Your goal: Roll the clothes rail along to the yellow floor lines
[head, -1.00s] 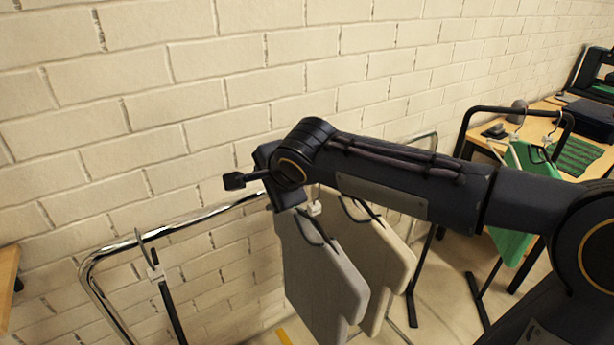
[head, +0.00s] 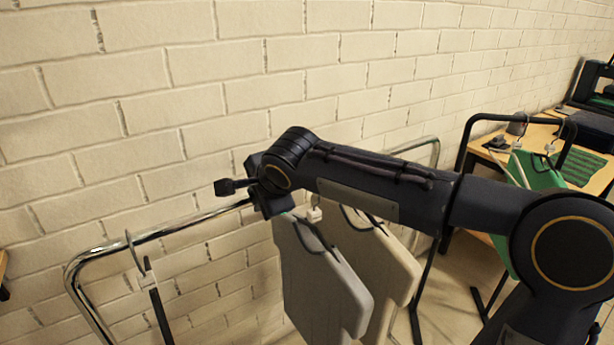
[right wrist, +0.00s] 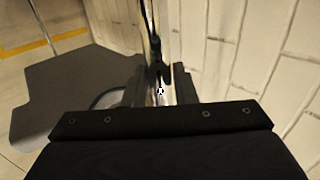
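The chrome clothes rail (head: 165,229) stands along the brick wall, its rounded near end at the lower left of the head view. My right gripper (head: 262,205) is at the top bar. In the right wrist view its fingers (right wrist: 160,92) lie on both sides of the bar and appear closed on it. A yellow floor line (right wrist: 28,46) shows at the upper left there. My left gripper is out of view.
The pale brick wall (head: 160,60) runs close behind the rail. A wooden table (head: 545,140) with dark equipment stands at the right. A black rack (head: 480,120) with a green garment (head: 538,172) stands in front of it.

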